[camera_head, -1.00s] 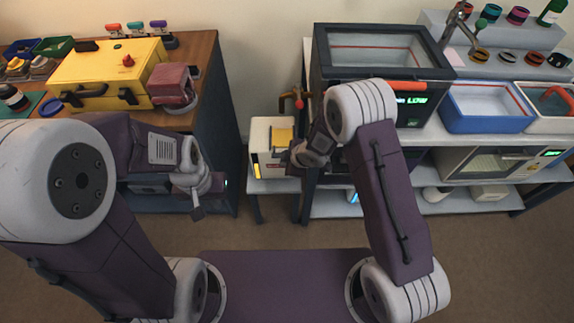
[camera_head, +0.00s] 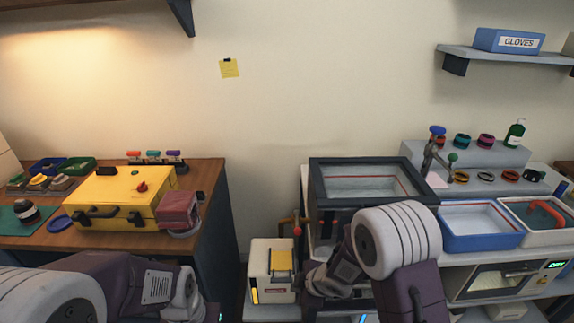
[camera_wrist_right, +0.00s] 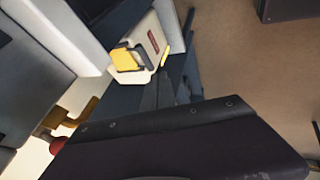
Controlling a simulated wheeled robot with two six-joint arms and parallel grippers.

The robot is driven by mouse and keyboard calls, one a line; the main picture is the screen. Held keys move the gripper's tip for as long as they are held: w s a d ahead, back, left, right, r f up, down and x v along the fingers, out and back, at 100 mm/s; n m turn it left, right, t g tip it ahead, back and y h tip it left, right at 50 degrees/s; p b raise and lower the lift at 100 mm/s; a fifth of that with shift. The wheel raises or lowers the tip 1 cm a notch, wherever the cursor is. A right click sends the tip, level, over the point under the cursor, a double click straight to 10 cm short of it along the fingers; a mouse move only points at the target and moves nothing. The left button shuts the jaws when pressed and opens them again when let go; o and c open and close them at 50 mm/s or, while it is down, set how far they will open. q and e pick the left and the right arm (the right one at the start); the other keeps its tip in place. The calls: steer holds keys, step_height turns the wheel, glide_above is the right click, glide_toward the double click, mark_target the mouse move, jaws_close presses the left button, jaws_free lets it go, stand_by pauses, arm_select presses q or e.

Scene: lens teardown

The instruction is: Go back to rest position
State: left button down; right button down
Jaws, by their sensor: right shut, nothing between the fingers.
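My right arm (camera_head: 405,260) comes up from the bottom right of the head view, bent at its large white joint. Its gripper (camera_head: 313,284) is small and dark there, in front of the bench and just right of a white box with a yellow top (camera_head: 270,273). In the right wrist view the gripper (camera_wrist_right: 168,92) is shut with nothing between its fingers, and the white box (camera_wrist_right: 138,50) lies beyond it. My left forearm (camera_head: 110,282) lies low at the left. Its fingers are below the picture edge.
A wooden bench (camera_head: 218,190) at left carries a yellow case (camera_head: 105,187) and a maroon device (camera_head: 178,210). At right stand a dark-framed tank (camera_head: 318,190), a blue tray (camera_head: 447,225) and a white tray (camera_head: 512,237). Bare floor shows in the wrist view.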

steer(key=w+d+r+m+t+h+p, duration=0.1)
steer(key=d+r+m+p, duration=0.3)
steer(key=r, duration=0.5)
steer(key=w+d+r+m+t+h+p, duration=0.1)
steer(key=d+r+p, duration=0.3)
steer(key=r, duration=0.5)
steer(key=s+d+r+m+h, duration=0.1)
steer(key=s+d+m+h, duration=0.1)
steer(key=s+d+m, duration=0.3)
steer(key=s+f+m+g, duration=0.3)
steer(key=s+m+g, duration=0.3)
steer(key=s, duration=0.7)
steer(key=shift+s+d+f+m, duration=0.3)
steer(key=shift+d+m, duration=0.1)
steer(key=shift+m, duration=0.3)
steer(key=shift+w, duration=0.1)
